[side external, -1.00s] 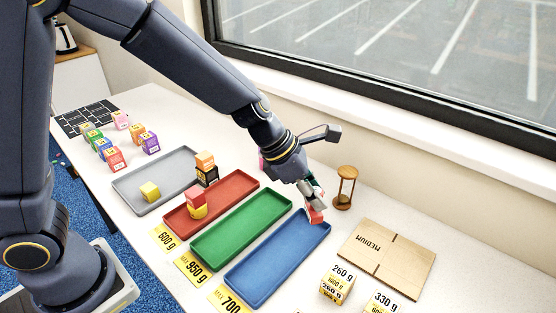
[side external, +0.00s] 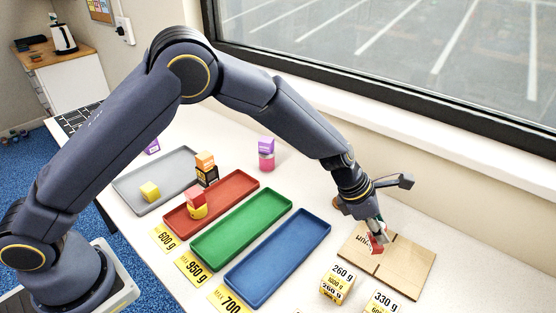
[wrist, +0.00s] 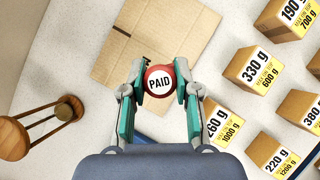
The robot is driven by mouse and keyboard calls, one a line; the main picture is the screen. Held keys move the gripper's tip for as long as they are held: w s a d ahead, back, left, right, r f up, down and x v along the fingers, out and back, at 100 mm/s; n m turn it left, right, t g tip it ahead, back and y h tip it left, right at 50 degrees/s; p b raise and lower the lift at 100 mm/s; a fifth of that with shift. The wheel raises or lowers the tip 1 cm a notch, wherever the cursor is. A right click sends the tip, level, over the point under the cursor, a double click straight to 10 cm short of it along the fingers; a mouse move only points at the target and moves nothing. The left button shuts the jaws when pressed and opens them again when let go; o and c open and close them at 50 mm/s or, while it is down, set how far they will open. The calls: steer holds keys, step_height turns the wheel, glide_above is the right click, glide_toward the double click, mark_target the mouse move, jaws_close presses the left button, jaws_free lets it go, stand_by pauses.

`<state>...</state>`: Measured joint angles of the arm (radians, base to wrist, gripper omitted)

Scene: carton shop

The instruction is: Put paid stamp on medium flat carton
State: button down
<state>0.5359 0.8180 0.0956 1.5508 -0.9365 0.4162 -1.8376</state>
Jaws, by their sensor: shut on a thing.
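The medium flat carton (side external: 405,265) lies flat on the table at the right in the side view, its printed word partly covered by my gripper. It also shows at the top of the wrist view (wrist: 185,25). The paid stamp (wrist: 159,82) has a round red top with a white PAID band. My gripper (wrist: 157,92) is shut on the stamp, one finger on each side. In the side view my gripper (side external: 376,236) is over the left part of the carton with the red stamp (side external: 377,243) at its tips. I cannot tell whether the stamp touches the carton.
A wooden hourglass (wrist: 38,122) stands left in the wrist view. Several weight-labelled boxes (wrist: 255,70) stand to the right. In the side view, blue (side external: 320,228), green (side external: 282,203) and red (side external: 253,183) trays lie left of the carton.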

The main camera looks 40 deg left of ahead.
steer(key=shift+w+f, duration=0.15)
steer(key=shift+f, duration=0.05)
steer(key=shift+w+d+f, duration=0.15)
steer(key=shift+f, duration=1.55)
steer(key=shift+f, duration=0.1)
steer(key=c, duration=0.8)
jaws_free()
steer(key=shift+c, duration=0.2)
